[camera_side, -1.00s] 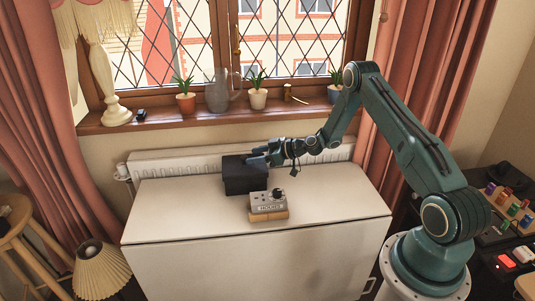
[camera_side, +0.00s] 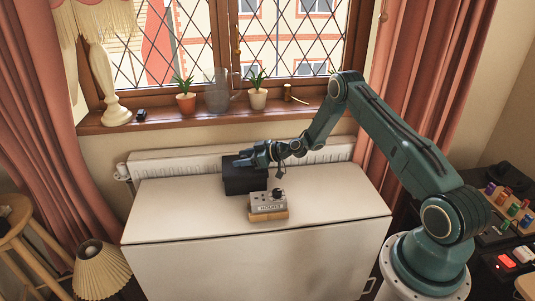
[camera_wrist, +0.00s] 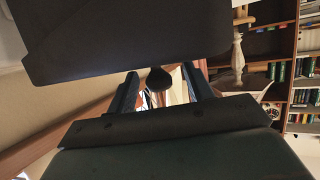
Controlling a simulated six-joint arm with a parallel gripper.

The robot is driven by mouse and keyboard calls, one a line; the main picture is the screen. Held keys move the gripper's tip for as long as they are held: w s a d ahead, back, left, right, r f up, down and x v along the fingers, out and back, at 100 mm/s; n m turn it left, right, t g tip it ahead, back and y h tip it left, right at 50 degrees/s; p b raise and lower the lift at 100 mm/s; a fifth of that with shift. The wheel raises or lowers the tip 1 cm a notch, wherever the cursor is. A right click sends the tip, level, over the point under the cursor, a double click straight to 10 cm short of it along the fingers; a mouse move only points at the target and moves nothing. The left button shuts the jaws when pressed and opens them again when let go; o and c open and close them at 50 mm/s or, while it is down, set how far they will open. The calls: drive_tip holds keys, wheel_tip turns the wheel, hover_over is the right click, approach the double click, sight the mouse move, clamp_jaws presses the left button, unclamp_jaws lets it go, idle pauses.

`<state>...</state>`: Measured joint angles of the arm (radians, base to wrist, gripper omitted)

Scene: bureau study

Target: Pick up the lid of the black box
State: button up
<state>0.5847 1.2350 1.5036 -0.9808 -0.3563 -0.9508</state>
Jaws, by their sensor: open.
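The black box (camera_side: 241,181) stands on the white cabinet top near the back, its upper part partly hidden by my gripper (camera_side: 254,156) in the side view. The box's lid is hard to tell from its body. In the wrist view a large dark surface (camera_wrist: 120,35), which looks like the box, fills the top of the picture. A small round black knob (camera_wrist: 160,79) shows below it, between the two fingers of my gripper (camera_wrist: 161,73). The fingers are open, with visible gaps on both sides of the knob.
A small grey device with a black knob (camera_side: 268,202) sits on a wooden base just in front of the box. The white cabinet top (camera_side: 180,215) is otherwise clear. A radiator (camera_side: 180,161) runs behind it, below the sill with potted plants.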

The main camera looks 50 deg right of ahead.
sight(244, 156)
drive_tip(key=shift+c, duration=0.4)
drive_tip(key=c, duration=1)
drive_tip(key=shift+r, duration=0.1)
wheel_tip(244, 156, up, 20)
drive_tip(key=shift+f, duration=0.1)
idle(0.5)
